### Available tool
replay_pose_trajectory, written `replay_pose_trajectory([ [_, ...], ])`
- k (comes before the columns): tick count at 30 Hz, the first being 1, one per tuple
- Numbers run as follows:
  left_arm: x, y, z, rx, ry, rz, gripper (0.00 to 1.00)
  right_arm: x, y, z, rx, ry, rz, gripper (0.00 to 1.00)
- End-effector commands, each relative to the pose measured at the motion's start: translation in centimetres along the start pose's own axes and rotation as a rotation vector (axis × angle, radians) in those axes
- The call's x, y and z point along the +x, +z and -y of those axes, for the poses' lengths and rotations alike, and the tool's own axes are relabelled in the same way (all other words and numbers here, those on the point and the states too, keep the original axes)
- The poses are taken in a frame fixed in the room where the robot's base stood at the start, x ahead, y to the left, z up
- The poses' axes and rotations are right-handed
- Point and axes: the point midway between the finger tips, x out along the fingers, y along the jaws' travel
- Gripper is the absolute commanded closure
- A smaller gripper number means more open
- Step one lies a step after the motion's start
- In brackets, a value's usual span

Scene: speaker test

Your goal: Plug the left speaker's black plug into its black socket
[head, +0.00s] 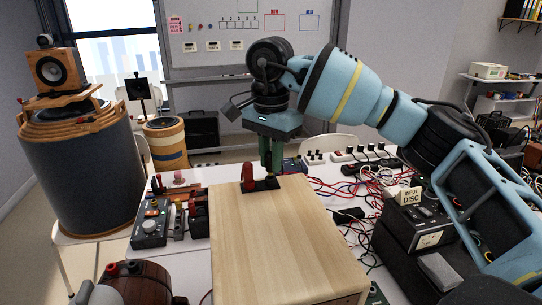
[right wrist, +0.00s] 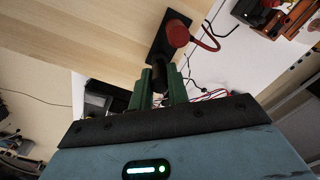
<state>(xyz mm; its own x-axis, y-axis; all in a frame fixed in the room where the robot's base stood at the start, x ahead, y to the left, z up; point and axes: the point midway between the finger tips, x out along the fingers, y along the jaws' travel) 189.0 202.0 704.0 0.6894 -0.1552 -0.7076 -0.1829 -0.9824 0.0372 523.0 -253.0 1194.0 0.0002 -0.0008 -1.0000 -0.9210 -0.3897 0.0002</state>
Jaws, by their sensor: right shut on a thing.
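My right gripper (head: 271,168) points down at the far edge of a pale wooden speaker cabinet (head: 270,240). Its green fingers are shut on a dark plug, which shows between the fingertips in the right wrist view (right wrist: 160,75). A black terminal plate (head: 260,186) lies on the cabinet's far edge and also shows in the right wrist view (right wrist: 160,43). A red plug (head: 248,178) with a red cable stands on it, beside the held plug. The held plug's tip is close to the plate; the black socket is hidden, and I cannot tell whether they touch.
A black meter box (head: 428,236) and tangled cables crowd the table on the right. Small control boxes (head: 150,228) stand left of the cabinet. A brown round body with red and black terminals (head: 135,283) is at the front left. The cabinet top is clear.

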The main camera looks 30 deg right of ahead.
Motion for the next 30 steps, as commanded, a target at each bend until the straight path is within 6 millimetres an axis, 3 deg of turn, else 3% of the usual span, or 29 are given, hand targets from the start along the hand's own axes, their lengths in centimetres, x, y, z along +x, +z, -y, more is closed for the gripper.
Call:
replay_pose_trajectory([
  [30,-0.01,0.0,-0.02,-0.001,0.0,0.0,0.58,0.77,-0.03,0.01,0.0,0.0,0.0,1.0],
])
